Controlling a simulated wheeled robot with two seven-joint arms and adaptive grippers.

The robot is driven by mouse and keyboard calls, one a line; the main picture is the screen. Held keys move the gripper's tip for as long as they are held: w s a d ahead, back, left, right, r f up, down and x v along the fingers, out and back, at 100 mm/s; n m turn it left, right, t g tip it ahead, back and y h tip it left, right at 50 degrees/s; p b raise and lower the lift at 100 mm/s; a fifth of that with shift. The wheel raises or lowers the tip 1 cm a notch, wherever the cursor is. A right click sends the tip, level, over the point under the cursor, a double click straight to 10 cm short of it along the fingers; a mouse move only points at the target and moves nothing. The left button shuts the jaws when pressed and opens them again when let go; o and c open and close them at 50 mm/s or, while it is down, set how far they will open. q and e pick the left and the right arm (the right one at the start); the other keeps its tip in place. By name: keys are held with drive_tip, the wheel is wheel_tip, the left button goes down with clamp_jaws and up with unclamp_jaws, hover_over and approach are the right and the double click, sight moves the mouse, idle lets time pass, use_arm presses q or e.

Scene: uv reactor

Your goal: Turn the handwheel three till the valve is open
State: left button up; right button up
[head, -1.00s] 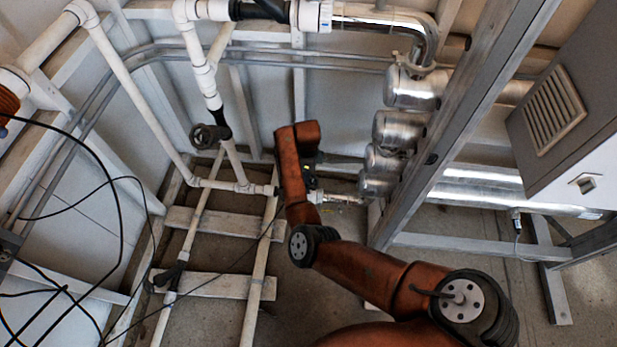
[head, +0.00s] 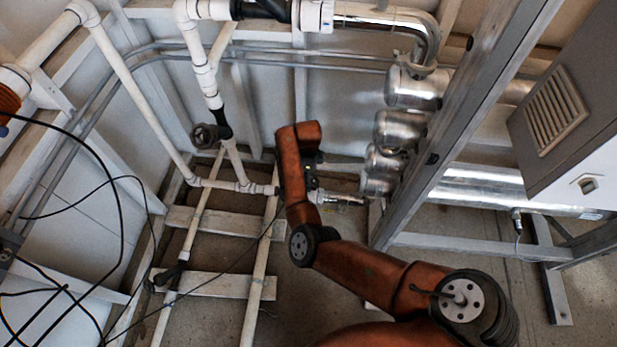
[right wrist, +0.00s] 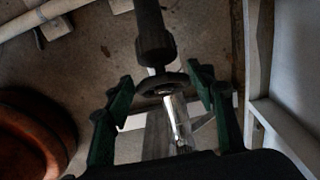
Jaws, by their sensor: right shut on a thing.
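A dark round handwheel (right wrist: 164,84) on a black valve stem (right wrist: 152,40) shows in the right wrist view. My right gripper (right wrist: 162,90) has its green fingers on either side of the wheel and is shut on its rim. Part of the wheel is hidden behind the fingers. In the head view my right arm reaches down to the low pipework, and its forearm hides most of the gripper and this wheel. No number is legible on the wheel, and I cannot tell how far the valve is turned. My left gripper is not in view.
Another dark handwheel (head: 205,137) sits on the white pipes at the left. Silver cylinders (head: 412,88) and a slanted steel post (head: 470,120) stand right of my arm. A grey cabinet (head: 570,100) is at the far right. Black cables (head: 75,150) hang at the left.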

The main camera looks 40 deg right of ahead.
drive_tip(key=shift+d, duration=0.1)
idle(0.3)
idle(0.4)
drive_tip(key=o, duration=1.2)
wheel_tip(320, 180, up, 12)
drive_tip(key=shift+r, duration=0.1)
